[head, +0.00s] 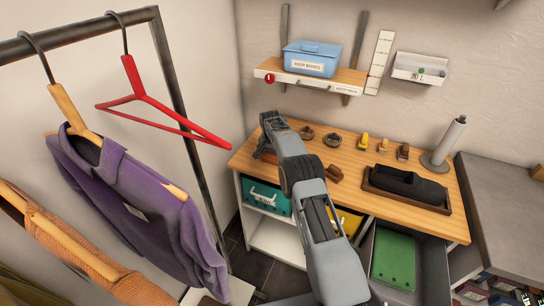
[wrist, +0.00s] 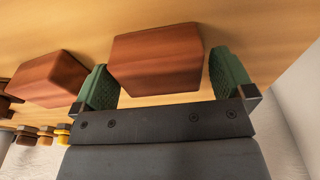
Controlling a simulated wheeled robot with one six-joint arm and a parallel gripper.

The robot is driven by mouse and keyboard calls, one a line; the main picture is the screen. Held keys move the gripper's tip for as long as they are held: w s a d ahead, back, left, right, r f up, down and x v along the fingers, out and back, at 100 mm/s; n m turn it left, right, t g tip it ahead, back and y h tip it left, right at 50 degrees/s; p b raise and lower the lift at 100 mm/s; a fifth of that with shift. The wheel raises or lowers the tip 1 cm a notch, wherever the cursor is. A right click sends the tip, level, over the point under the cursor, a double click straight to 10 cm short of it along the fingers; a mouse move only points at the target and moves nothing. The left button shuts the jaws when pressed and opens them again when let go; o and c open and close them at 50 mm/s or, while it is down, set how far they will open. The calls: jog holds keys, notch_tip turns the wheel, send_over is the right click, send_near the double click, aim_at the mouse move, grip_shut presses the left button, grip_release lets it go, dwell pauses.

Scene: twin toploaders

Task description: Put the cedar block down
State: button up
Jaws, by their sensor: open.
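A reddish-brown block (wrist: 155,62), taken to be the cedar block, lies between my fingers in the wrist view, against the wooden worktop (wrist: 235,22). It appears to rest on the worktop. My gripper (wrist: 168,85) is open, its green finger pads on either side of the block. A gap shows at the right finger; the left finger is close to the block, and contact there is unclear.
A similar reddish-brown block (wrist: 48,78) lies beside the left finger; it also shows in the head view (head: 333,173). Small yellow and brown pieces (head: 384,145), a dark tray (head: 407,188) and a roll holder (head: 447,143) stand right. A shelf (head: 345,77) hangs above.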

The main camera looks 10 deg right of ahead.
jog(key=shift+f, duration=0.45)
jog(key=shift+c, duration=0.4)
jog(key=c, duration=0.8)
jog(key=shift+c, duration=0.2)
jog(key=shift+r, duration=0.1)
